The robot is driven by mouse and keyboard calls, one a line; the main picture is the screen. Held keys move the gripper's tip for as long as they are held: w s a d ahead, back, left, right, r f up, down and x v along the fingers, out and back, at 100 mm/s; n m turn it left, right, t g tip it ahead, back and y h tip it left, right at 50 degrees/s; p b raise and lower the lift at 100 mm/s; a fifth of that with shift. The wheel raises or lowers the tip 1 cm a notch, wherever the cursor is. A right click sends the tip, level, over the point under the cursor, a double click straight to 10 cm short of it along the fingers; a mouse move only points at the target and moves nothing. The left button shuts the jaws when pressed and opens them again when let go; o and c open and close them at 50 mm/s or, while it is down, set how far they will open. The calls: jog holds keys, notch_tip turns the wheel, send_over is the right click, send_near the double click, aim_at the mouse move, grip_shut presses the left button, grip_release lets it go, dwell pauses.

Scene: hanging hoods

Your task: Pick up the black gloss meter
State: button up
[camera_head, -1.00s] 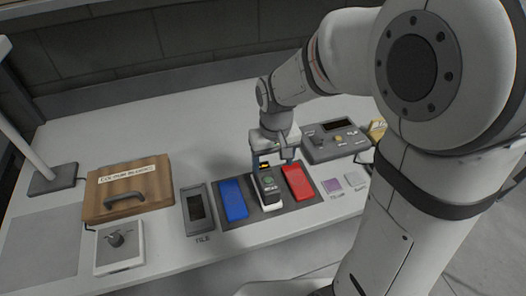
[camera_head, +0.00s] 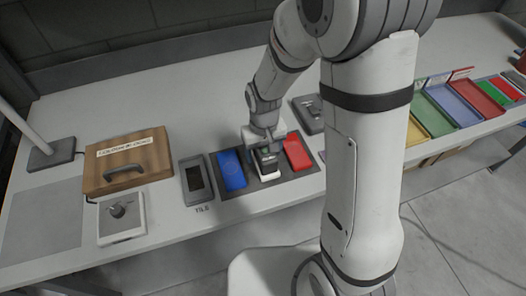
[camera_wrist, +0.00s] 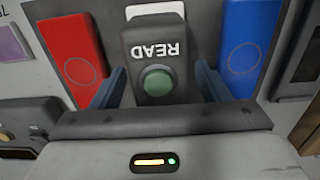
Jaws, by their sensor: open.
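The black gloss meter (camera_wrist: 152,45) has a white READ label and a round green button. It lies between a blue block (camera_head: 231,169) and a red block (camera_head: 297,153), with a white piece (camera_wrist: 158,11) showing at its end. It also shows in the head view (camera_head: 267,158), partly hidden under my gripper. My gripper (camera_head: 266,150) is open and low over the meter. In the wrist view the fingers (camera_wrist: 159,85) stand one on each side of it, with a visible gap at the left finger. I cannot tell if the right finger touches.
A dark tray (camera_head: 196,181) marked TILE, a wooden box (camera_head: 128,163) and a white knob device (camera_head: 120,217) lie to the left. A grey control box (camera_head: 309,115) stands behind. Coloured trays (camera_head: 453,103) line the right.

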grip_shut()
dwell(0.7)
